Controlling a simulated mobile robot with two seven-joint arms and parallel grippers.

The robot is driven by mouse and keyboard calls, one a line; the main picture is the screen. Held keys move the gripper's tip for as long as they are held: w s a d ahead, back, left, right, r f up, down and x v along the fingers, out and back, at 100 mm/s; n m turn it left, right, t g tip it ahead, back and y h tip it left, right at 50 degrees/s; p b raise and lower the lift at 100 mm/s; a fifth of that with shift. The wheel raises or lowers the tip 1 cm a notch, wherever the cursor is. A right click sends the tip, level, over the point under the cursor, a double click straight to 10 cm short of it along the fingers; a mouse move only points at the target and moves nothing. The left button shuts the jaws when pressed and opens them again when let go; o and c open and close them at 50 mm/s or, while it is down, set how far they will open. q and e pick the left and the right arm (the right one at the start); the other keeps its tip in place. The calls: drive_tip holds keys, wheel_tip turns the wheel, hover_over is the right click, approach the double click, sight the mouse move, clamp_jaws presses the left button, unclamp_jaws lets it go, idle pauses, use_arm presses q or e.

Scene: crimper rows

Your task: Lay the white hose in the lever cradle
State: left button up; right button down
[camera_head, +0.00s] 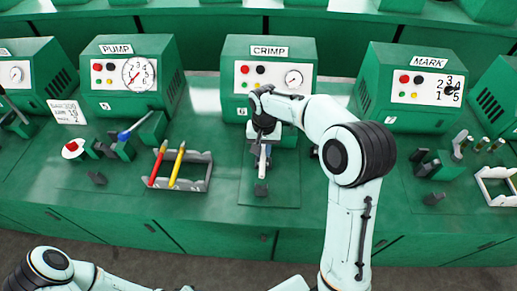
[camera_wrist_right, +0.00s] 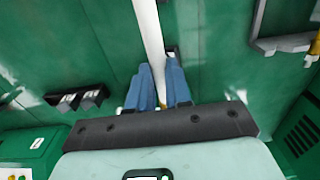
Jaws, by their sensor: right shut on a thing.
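The white hose (camera_wrist_right: 150,25) runs between the two blue-grey fingers of my right gripper (camera_wrist_right: 158,90) in the right wrist view, and the gripper is shut on it. In the head view this gripper (camera_head: 264,137) is in front of the crimp machine (camera_head: 247,96), and a pale length of the hose (camera_head: 263,160) shows below it. A small dark block (camera_head: 261,190) stands on the bench just in front of it. I cannot make out the crimp station's lever cradle; my arm and gripper hide much there. My left arm shows at the lower left, its gripper out of view.
A grey rack (camera_head: 187,187) with a red and a yellow hose stands to the left. The pump machine (camera_head: 117,50) with its blue-handled lever (camera_head: 132,130) is farther left. The mark machine (camera_head: 393,62) and a white rack (camera_head: 484,188) are right. Bench between is mostly clear.

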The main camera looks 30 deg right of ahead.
wheel_tip(320, 180, down, 9)
drive_tip(key=b, duration=0.3)
drive_tip(key=shift+a+r+b, duration=0.1)
drive_tip(key=shift+b, duration=0.25)
use_arm(q)
drive_tip(key=s+f, duration=0.4)
drive_tip(key=f, duration=0.2)
drive_tip(key=shift+s+g+b, duration=0.3)
drive_tip(key=shift+s+b, duration=0.05)
drive_tip(key=shift+s, duration=0.05)
use_arm(e)
drive_tip(key=shift+f, duration=0.75)
drive_tip(key=c, duration=1)
unclamp_jaws()
use_arm(q)
drive_tip(key=shift+w+r+p, duration=0.6)
drive_tip(key=shift+r+p, duration=0.15)
drive_tip(key=shift+r, duration=0.15)
use_arm(e)
wheel_tip(320, 180, up, 13)
drive_tip(key=shift+r, duration=0.2)
